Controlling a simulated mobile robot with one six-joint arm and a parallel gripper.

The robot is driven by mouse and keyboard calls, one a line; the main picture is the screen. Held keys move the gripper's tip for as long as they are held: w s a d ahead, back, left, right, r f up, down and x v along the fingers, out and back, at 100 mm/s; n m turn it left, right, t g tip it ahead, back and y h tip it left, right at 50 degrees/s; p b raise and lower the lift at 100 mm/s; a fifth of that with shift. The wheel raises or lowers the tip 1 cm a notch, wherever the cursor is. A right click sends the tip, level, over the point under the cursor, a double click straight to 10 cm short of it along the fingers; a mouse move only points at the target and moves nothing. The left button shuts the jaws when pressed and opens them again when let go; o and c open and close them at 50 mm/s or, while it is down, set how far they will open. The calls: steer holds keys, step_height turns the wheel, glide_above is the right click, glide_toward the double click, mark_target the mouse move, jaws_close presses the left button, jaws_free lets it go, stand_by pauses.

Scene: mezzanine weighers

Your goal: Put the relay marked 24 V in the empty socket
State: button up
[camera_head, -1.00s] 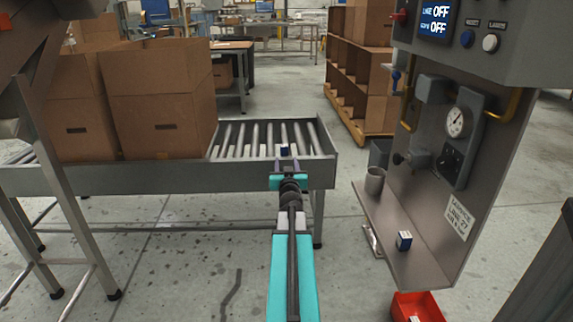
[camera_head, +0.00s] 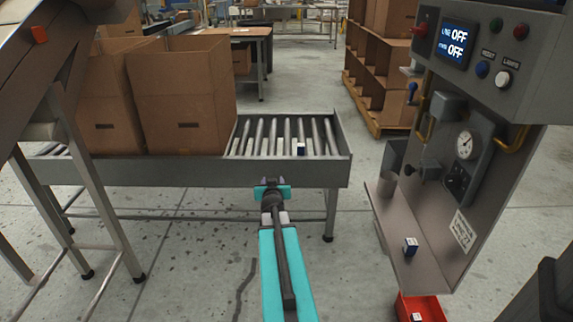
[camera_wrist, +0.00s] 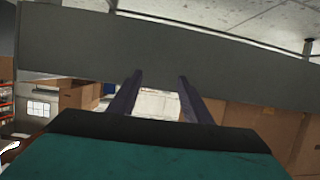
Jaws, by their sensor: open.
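A similar blue-and-white block (camera_head: 410,247) stands on the panel's ledge. Their markings are too small to read. My gripper (camera_head: 271,183) is open in front of the conveyor's near side rail, below and left of the first block and apart from it. In the wrist view my two dark fingers (camera_wrist: 158,78) are spread, with nothing between them. A dark socket-like fitting (camera_head: 457,182) is below the gauge; I cannot tell whether it is empty.
The grey conveyor rail (camera_head: 200,172) lies across the front of my gripper. Open cardboard boxes (camera_head: 188,95) stand on its left. The control panel (camera_head: 490,50) reads OFF twice. A red bin (camera_head: 433,306) with a small item stands below the ledge (camera_head: 425,268). Floor between is clear.

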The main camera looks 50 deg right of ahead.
steer(key=s+a+f+n+g+y+p, duration=0.1)
steer(key=a+f+g+y+p, duration=0.15)
steer(key=a+p, duration=0.65)
steer(key=a+f+n+g+y+p, duration=0.1)
steer(key=a+n+y+p, duration=0.15)
steer(key=a+p, duration=0.75)
steer(key=s+a+f+n+g+y+p, duration=0.1)
steer(key=a+f+g+y+p, duration=0.15)
steer(key=a, duration=1.25)
steer(key=s+a+r+n+g+y+p, duration=0.2)
steer(key=s+a+r+g+p, duration=0.2)
steer(key=s+a+p, duration=0.6)
steer(key=s+a+r+n+g+y+p, duration=0.1)
steer(key=s+a+r+n+g+p, duration=0.2)
steer(key=s+a+r+p, duration=0.5)
steer(key=s+a+g+p, duration=0.1)
steer(key=s+a+p, duration=0.2)
steer(key=s+a, duration=0.4)
steer(key=shift+s+a+y+p, duration=0.25)
steer(key=shift+a+y+p, duration=0.1)
steer(key=shift+a, duration=0.15)
steer(key=shift+n, duration=0.25)
steer(key=c, duration=0.3)
steer(key=shift+s, duration=0.15)
steer(key=shift+c, duration=0.3)
